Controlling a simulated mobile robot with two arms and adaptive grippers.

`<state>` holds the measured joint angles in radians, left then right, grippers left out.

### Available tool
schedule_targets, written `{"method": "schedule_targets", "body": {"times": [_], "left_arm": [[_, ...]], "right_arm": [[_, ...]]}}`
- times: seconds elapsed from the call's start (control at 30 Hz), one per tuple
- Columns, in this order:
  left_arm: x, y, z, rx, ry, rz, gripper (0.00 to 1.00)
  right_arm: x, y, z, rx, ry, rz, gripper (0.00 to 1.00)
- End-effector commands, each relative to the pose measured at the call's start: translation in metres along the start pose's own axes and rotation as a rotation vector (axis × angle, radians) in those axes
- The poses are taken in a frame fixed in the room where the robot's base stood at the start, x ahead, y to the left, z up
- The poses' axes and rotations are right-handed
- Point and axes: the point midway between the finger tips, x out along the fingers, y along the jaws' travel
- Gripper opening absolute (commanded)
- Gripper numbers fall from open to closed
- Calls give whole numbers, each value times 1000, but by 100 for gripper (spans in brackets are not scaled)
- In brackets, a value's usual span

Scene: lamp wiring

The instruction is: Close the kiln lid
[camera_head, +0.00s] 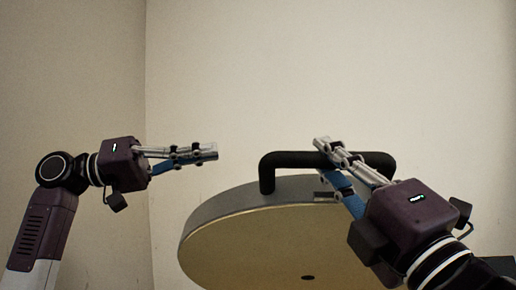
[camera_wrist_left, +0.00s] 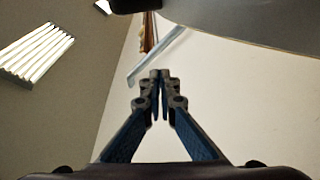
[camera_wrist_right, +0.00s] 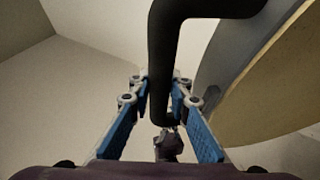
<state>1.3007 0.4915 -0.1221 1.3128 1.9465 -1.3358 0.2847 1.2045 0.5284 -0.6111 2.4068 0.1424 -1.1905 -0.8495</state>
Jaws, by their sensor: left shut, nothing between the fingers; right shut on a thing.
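The kiln lid (camera_head: 245,245) stands raised, its round beige underside facing the head camera and its grey rim at the top. A black bar handle (camera_head: 268,177) is fixed to the rim; it also shows in the right wrist view (camera_wrist_right: 163,60). My right gripper (camera_head: 328,158) is shut on the handle, with the bar between its fingers in the right wrist view. My left gripper (camera_head: 212,152) is shut and empty in the air, left of the handle and apart from it. In the left wrist view its fingertips (camera_wrist_left: 160,76) meet. The kiln body is not in view.
Plain beige walls stand behind, with a corner left of the lid. The left wrist view shows a white ribbed object (camera_wrist_left: 35,50) at the left and a thin grey-blue strip (camera_wrist_left: 158,55) beyond the fingertips. The air around my left gripper is clear.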

Motion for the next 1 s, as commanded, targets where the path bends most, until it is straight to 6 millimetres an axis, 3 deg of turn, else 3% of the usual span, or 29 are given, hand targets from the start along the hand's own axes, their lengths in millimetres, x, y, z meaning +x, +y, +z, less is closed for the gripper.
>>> {"method": "schedule_targets", "body": {"times": [0.03, 0.1, 0.2, 0.37, 0.77, 1.0], "left_arm": [[3, 22, 6, 16, -35, 24, 0], [5, 42, 14, 27, -72, 45, 0], [7, 58, 20, 37, -102, 62, 0], [22, 63, 24, 37, -112, 67, 0], [106, 68, 33, 39, -111, 66, 0], [93, 64, 57, 38, -106, 63, 0]], "right_arm": [[0, -1, 0, 0, -1, -1, 0], [0, -1, 0, 0, -1, -1, 0], [0, 0, 0, 0, -1, -1, 0], [0, 0, 0, 0, 0, -1, 0], [0, 0, 0, 0, 0, -1, 0], [0, 0, 1, 0, -2, -1, 0]]}}
